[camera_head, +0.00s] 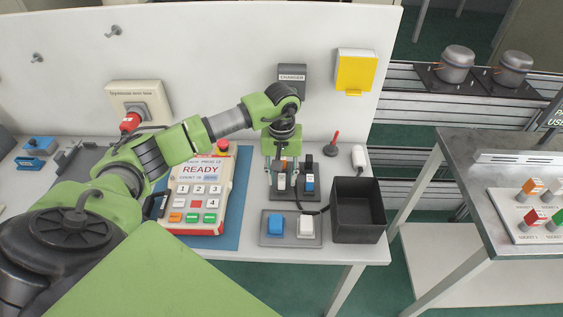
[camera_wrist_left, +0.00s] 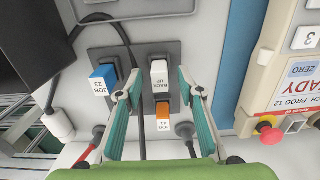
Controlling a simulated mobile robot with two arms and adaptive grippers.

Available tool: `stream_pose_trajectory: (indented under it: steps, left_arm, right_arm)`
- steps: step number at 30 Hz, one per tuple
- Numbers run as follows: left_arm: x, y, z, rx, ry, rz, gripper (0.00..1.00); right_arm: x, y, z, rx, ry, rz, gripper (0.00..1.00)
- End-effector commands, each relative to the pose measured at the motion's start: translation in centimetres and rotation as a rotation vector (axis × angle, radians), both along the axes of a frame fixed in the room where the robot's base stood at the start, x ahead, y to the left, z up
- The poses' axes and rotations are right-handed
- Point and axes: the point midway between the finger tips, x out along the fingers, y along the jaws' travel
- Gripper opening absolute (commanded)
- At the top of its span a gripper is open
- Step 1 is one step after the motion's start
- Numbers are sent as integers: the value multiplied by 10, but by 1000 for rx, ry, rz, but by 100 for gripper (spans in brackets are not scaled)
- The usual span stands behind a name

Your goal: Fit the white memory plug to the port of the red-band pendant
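The white memory plug, labelled BACK UP, shows in the left wrist view (camera_wrist_left: 159,73), upright in a dark holder (camera_wrist_left: 178,52). An orange plug (camera_wrist_left: 163,114) sits beside it and a blue JOB 23 plug (camera_wrist_left: 103,78) stands in the neighbouring holder. My left gripper (camera_wrist_left: 156,84) is open, its fingers spread either side of the white and orange plugs. I cannot tell whether they touch. In the head view my left gripper (camera_head: 283,160) is over the holders. The pendant (camera_head: 198,188) with red trim lies on a blue mat, screen reading READY. Its port is not clearly visible. My right gripper is out of view.
A black bin (camera_head: 358,212) stands right of the holders. A grey plate (camera_head: 264,239) with blue and white blocks lies in front. My left arm passes over the pendant's far-left side.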

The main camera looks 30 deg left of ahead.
Motion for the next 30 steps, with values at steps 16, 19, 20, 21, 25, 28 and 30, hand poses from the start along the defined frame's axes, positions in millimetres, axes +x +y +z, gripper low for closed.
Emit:
stream_pose_trajectory:
  steps: [16,19,20,21,25,28,30]
  left_arm:
    - [0,0,-9,0,0,-1,1]
    - [0,0,-9,0,0,-1,0]
    - [0,0,-9,0,0,-1,12]
    - [0,0,-9,0,0,-1,1]
    - [0,0,-9,0,0,-1,4]
    - [0,0,-8,0,0,-1,0]
    - [0,0,-8,0,0,0,0]
  right_arm:
    - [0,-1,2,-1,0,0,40]
    - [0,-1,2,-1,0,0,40]
    - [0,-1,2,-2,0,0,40]
    - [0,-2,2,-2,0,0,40]
    - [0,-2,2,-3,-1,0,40]
    - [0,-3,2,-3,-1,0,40]
    - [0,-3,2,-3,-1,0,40]
